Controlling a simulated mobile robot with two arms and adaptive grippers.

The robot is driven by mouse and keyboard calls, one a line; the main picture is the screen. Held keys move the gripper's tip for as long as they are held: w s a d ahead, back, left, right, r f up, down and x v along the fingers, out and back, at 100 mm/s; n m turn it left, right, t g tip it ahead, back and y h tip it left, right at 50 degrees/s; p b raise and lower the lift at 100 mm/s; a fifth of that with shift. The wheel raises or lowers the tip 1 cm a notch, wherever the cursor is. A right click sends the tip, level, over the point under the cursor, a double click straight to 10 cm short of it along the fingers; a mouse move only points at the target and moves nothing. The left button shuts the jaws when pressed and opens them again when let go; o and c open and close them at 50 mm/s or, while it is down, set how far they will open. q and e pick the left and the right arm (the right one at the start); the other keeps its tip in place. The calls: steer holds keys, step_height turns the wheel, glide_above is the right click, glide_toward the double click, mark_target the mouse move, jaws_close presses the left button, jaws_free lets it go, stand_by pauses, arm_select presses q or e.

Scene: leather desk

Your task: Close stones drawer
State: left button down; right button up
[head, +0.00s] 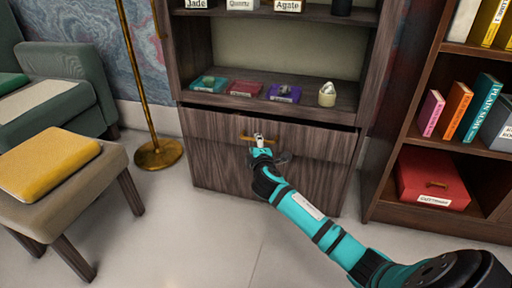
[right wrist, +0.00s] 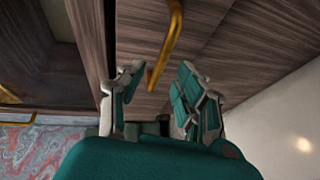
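The wooden stones drawer (head: 215,126) is in the cabinet below the open shelf in the head view. A dark gap along its top edge shows it standing somewhat open. Its gold bar handle (head: 245,138) is at the middle of the front. My right gripper (head: 259,139) is at the handle, with the turquoise arm reaching up from the lower right. In the right wrist view the fingers (right wrist: 159,75) are spread apart, and the gold handle (right wrist: 172,45) runs between them; I cannot tell whether they touch it. The drawer's inside is hidden. My left gripper is out of view.
A bookcase (head: 393,190) stands at the right. A brass lamp base (head: 158,154) and a stool with a yellow cushion (head: 46,163) are at the left. The floor in front is clear.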

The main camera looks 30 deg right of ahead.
steer(key=shift+b+x, duration=0.7)
steer(key=shift+x, duration=1.3)
jaws_close()
